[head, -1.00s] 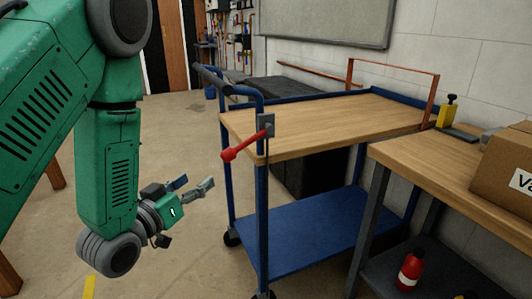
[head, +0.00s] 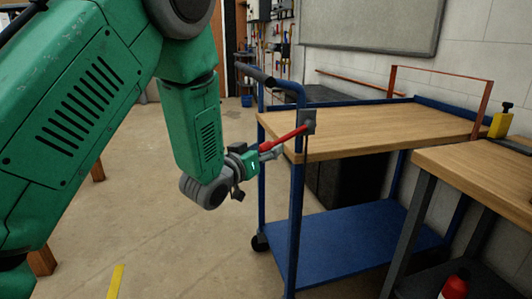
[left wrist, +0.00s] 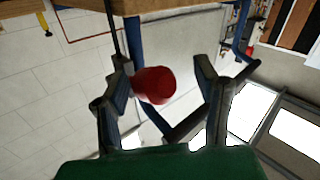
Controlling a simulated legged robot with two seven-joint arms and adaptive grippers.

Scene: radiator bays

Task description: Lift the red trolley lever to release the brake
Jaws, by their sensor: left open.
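The red lever (head: 285,138) slopes down to the left from a grey bracket (head: 308,122) on the blue trolley's near corner post. My left gripper (head: 268,153) is at the lever's lower end and hides its knob in the head view. In the left wrist view the red knob (left wrist: 153,85) sits between the two spread fingers of the left gripper (left wrist: 166,78). The gripper is open; whether either finger touches the knob I cannot tell. My right gripper is not in view.
The trolley has a wooden top (head: 370,128) and a blue lower shelf (head: 355,240). The floor left of the trolley is clear.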

